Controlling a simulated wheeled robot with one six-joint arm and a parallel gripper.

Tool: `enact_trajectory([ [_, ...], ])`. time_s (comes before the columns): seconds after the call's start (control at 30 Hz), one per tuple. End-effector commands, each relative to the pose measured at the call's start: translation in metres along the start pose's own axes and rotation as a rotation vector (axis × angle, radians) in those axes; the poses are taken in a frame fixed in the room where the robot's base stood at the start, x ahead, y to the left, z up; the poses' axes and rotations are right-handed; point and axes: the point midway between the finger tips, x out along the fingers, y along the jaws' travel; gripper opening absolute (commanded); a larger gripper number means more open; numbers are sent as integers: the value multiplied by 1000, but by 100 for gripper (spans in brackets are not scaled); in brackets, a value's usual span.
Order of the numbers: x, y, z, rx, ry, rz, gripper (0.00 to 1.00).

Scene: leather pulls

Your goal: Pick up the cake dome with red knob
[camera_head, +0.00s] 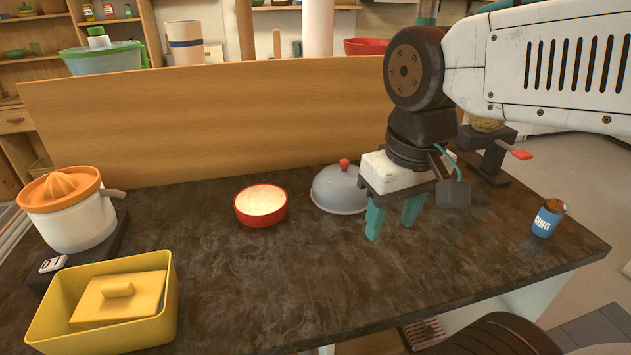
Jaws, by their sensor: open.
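The cake dome (335,194) is a grey, rounded cover with a small red knob (344,164) on top. It stands upright on the dark countertop, near the wooden back panel. My gripper (390,225) points down with its two teal fingers apart and nothing between them. It is to the right of the dome and appears nearer the camera. My gripper's white body overlaps the dome's right edge in the picture, so that edge is hidden. The knob is in plain view.
A red bowl (260,205) stands just left of the dome. A citrus juicer (70,210) and a yellow box (105,302) are at the left. A blue can (547,218) stands near the right edge. The wooden panel (220,120) closes the back. The front middle is clear.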

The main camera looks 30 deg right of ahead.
Motion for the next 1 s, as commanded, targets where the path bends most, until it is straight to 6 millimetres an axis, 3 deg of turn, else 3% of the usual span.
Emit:
enact_trajectory([
  [0.27, -16, 28, -120, 80, -47, 6, 48],
  [0.4, -7, 51, -187, 121, -66, 8, 48],
  [0.6, 25, 89, -268, 173, -92, 8, 48],
  [0.8, 52, 114, -311, 201, -105, 8, 48],
  [1.0, 70, 120, -320, 208, -110, 8, 48],
])
